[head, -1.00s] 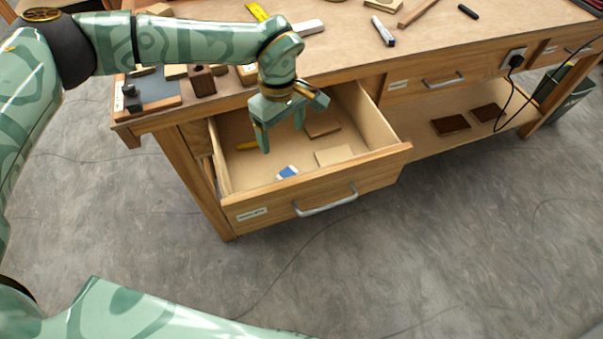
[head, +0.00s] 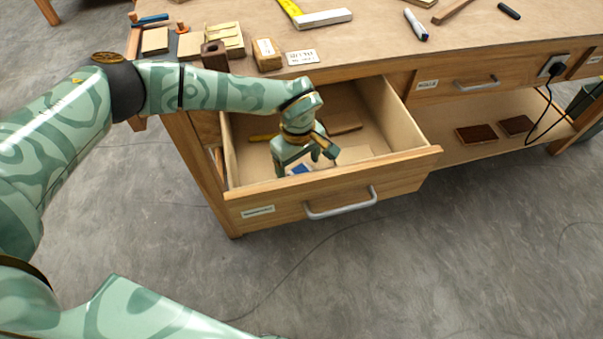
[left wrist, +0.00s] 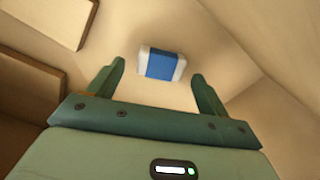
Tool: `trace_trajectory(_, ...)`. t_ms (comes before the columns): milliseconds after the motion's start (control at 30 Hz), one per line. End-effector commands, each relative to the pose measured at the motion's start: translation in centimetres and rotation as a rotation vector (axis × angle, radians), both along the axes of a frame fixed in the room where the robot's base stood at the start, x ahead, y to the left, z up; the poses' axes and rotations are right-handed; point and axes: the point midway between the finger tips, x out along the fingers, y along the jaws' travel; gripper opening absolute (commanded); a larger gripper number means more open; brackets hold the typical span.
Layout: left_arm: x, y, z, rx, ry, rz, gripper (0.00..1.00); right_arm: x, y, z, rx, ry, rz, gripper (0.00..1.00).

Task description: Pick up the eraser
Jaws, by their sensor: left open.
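The eraser (left wrist: 161,64) is a small white block with a blue band. It lies on the floor of the open drawer (head: 335,196). In the left wrist view it sits just beyond and between the fingertips, not touched by either. In the head view only part of the eraser (head: 300,169) shows, the rest hidden by my left gripper (head: 303,168). My left gripper reaches down inside the drawer. It is open and empty; both fingers also show in the left wrist view (left wrist: 155,80). My right gripper is not in view.
Flat wooden pieces lie in the drawer, one (left wrist: 55,20) left of the fingers. The drawer's front and side walls stand close around the gripper. A yellow item (head: 262,137) lies at the drawer's back left. Blocks and a marker (head: 416,25) lie on the bench top.

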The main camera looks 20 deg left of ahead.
Motion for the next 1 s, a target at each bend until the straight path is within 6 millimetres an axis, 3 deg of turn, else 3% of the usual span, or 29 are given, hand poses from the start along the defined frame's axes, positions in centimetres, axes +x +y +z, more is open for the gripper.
trace_trajectory(67,0.0,-0.1,-1.2,-0.001,0.003,0.0,0.78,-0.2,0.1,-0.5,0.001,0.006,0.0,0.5)
trace_trajectory(267,0.0,-0.1,-0.9,-0.001,0.0,0.0,0.78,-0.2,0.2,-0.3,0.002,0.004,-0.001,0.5)
trace_trajectory(433,0.0,-0.1,-0.9,-0.001,0.0,0.0,0.31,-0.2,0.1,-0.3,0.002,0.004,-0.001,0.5)
trace_trajectory(767,0.0,-0.1,-0.4,-0.001,-0.002,0.0,0.3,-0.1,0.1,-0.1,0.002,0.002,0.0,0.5)
trace_trajectory(1000,0.1,0.0,4.6,-0.001,-0.009,-0.001,0.3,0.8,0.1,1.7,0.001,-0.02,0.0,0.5)
